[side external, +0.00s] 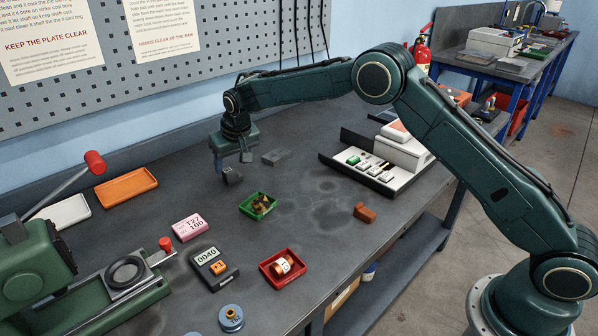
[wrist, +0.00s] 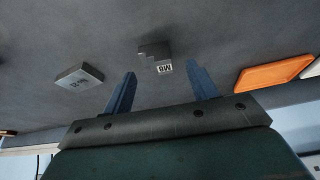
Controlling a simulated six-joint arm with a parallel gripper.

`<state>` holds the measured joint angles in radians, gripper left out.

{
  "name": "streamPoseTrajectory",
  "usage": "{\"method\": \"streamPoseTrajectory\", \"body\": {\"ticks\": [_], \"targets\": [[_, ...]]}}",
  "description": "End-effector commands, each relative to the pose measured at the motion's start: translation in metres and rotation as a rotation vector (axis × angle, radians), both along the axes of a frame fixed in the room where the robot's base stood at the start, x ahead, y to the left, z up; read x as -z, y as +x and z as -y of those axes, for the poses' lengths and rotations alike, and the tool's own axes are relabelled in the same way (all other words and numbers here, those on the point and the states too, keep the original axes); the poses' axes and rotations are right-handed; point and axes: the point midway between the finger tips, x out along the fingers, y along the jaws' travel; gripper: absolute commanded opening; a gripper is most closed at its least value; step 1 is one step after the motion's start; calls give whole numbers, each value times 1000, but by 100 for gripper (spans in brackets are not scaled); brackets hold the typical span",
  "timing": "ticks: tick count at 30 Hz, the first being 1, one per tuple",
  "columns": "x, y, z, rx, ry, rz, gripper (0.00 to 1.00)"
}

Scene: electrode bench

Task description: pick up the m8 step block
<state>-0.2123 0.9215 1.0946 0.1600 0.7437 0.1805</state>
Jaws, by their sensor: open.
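The M8 step block (side external: 232,176) is a small dark grey stepped block on the bench top. In the wrist view the step block (wrist: 154,54) shows its step and an upside-down M8 label. My gripper (side external: 231,165) is low over the bench, pointing down, at the block. In the wrist view my gripper (wrist: 160,69) has its two fingers apart and empty. The block lies just beyond the fingertips, roughly centred between them. I cannot tell the exact height gap.
A second flat grey block (side external: 276,157) lies close by to the right; its label (wrist: 77,84) is hard to read. An orange tray (side external: 126,187), pink box (side external: 190,228), green tray (side external: 247,206) and white switch panel (side external: 360,172) are around. A pegboard wall stands behind.

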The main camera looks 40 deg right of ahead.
Motion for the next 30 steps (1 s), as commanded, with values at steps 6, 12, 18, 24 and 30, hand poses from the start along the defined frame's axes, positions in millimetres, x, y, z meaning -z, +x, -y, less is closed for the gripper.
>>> {"method": "streamPoseTrajectory", "body": {"ticks": [6,12,18,24,30], "targets": [[22,10,3,0,-1,-2,58],[36,16,3,0,0,0,58],[38,18,3,0,0,1,58],[38,17,3,0,0,1,58],[38,17,3,0,0,0,52]]}}
